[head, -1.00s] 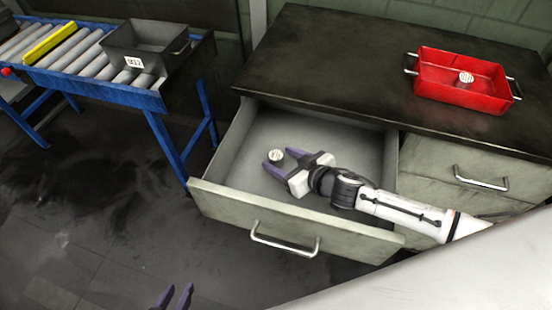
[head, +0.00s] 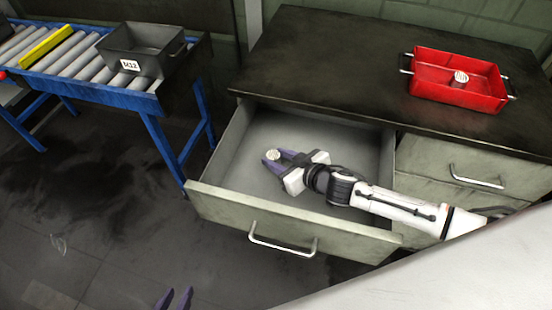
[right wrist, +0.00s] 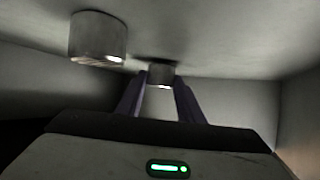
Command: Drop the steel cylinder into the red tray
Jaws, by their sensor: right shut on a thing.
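A short steel cylinder (head: 273,155) is at the fingertips of my right gripper (head: 274,159), inside the open drawer. The right gripper is shut on it; in the right wrist view this cylinder (right wrist: 160,74) is between the two purple fingers. A second, nearer steel cylinder (right wrist: 98,38) shows at the upper left of the right wrist view, apart from the fingers; I cannot make it out in the head view. The red tray (head: 452,92) stands on the cabinet top at the right and holds another steel cylinder (head: 461,77). My left gripper (head: 177,295) is open and empty at the bottom edge.
The open drawer (head: 232,212) has raised walls around my right gripper. The dark cabinet top (head: 330,60) is clear left of the tray.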

